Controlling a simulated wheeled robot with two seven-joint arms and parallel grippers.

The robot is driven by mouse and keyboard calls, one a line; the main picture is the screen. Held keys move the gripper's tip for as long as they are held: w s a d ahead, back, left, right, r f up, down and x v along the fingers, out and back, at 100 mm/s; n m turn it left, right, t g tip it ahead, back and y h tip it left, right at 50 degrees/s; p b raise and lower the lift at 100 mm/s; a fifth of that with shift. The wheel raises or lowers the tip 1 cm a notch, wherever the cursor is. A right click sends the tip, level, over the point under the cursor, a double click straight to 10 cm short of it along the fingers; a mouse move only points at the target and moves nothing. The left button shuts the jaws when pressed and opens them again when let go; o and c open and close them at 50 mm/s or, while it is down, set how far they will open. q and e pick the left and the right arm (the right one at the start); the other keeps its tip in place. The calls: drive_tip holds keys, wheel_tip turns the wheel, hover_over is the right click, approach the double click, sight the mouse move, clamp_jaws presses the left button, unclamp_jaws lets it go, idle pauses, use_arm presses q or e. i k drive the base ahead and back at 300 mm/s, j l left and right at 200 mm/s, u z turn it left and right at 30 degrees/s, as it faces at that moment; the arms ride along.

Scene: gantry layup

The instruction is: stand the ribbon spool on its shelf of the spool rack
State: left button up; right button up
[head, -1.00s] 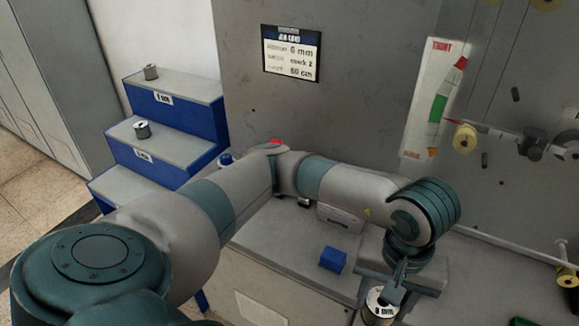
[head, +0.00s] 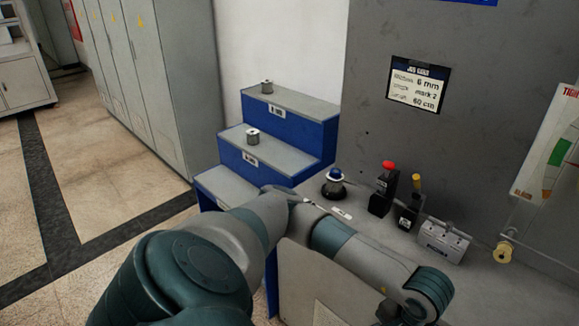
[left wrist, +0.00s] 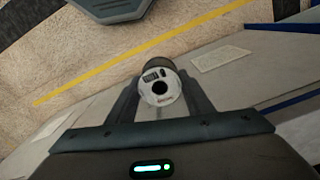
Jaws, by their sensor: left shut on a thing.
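My left gripper (left wrist: 160,98) is shut on the ribbon spool (left wrist: 161,86), a small cylinder with a white, printed end face and a dark centre hole, held between the two fingers. In the head view the spool is not visible, and my left wrist is at the bottom edge. The spool rack is a blue stepped stand (head: 300,135) with grey shelf tops, left of my forearm. One spool (head: 267,87) stands on its top shelf and another (head: 252,136) on its middle shelf. The visible part of the lowest shelf (head: 222,186) is bare; my arm hides some of it. My right gripper is out of view.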

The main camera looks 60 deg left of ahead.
sight(298, 103)
drive_tip(key=j, duration=0.55)
drive_tip(key=k+j+z, duration=0.1)
drive_tip(key=j, duration=0.4)
drive_tip(key=k+j, duration=0.1)
drive_tip(key=j, duration=0.45)
drive_tip(key=j+z, duration=0.1)
drive_tip(key=j, duration=0.4)
drive_tip(key=k+j+z, duration=0.1)
drive_tip(key=j, duration=0.4)
drive_tip(key=k+j, duration=0.2)
drive_tip(key=j, duration=0.3)
drive_tip(key=k+j+z, duration=0.1)
drive_tip(key=j, duration=0.45)
drive_tip(key=k+j, duration=0.15)
drive_tip(key=j, duration=0.35)
drive_tip(key=j+z, duration=0.1)
drive_tip(key=j, duration=0.7)
